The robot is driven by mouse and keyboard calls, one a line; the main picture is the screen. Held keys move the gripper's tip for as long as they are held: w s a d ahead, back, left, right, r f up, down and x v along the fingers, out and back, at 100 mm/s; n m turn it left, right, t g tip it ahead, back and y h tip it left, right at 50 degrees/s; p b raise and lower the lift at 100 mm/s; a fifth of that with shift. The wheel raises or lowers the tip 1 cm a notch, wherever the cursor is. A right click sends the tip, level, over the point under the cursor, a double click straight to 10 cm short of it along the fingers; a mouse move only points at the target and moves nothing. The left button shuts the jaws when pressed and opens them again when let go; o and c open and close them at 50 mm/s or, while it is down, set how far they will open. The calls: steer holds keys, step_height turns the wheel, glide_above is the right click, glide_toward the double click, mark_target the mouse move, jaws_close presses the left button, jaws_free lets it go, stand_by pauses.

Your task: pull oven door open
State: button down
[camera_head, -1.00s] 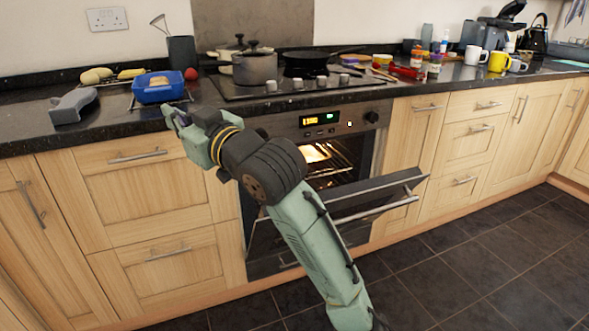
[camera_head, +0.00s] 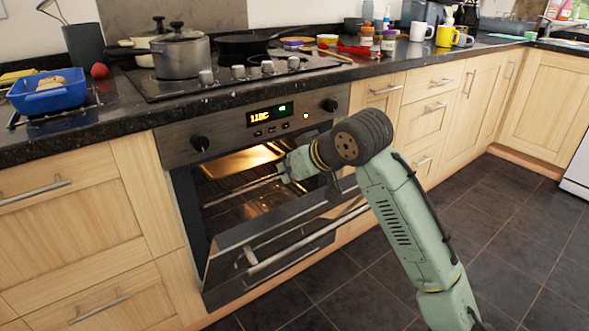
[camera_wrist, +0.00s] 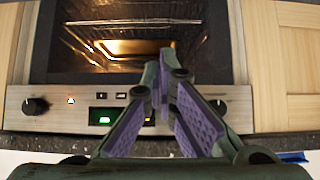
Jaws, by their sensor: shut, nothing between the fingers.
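The oven (camera_head: 165,146) is built in under the counter, its cavity lit with wire racks inside. Its door (camera_head: 235,240) stands partly open, tilted outward at the top, with a long bar handle (camera_head: 310,240) on its front. My gripper (camera_head: 284,172) is at the oven opening, above the door's top edge, apart from the handle; my arm hides part of the door's right side. In the wrist view my gripper (camera_wrist: 165,72) is shut and empty, its fingertips over the lit cavity (camera_wrist: 130,45). The control panel (camera_wrist: 65,112) appears upside down there; the door is not clearly visible.
The granite counter (camera_head: 110,118) edge runs above the oven. A hob with a grey pot (camera_head: 181,55) and a frying pan (camera_head: 245,45) sits on it. The tiled floor (camera_head: 500,225) at right is clear.

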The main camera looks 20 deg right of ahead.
mark_target(289, 203)
steer(key=f, duration=0.2)
steer(key=w+f, duration=0.1)
steer(key=f, duration=0.1)
steer(key=shift+w+a+f, duration=0.15)
steer(key=shift+w+f, duration=0.05)
steer(key=shift+f, duration=0.1)
steer(key=shift+s+f, duration=0.3)
steer(key=shift+s, duration=0.15)
steer(key=shift+f+b, duration=0.15)
steer(key=shift+b, duration=0.15)
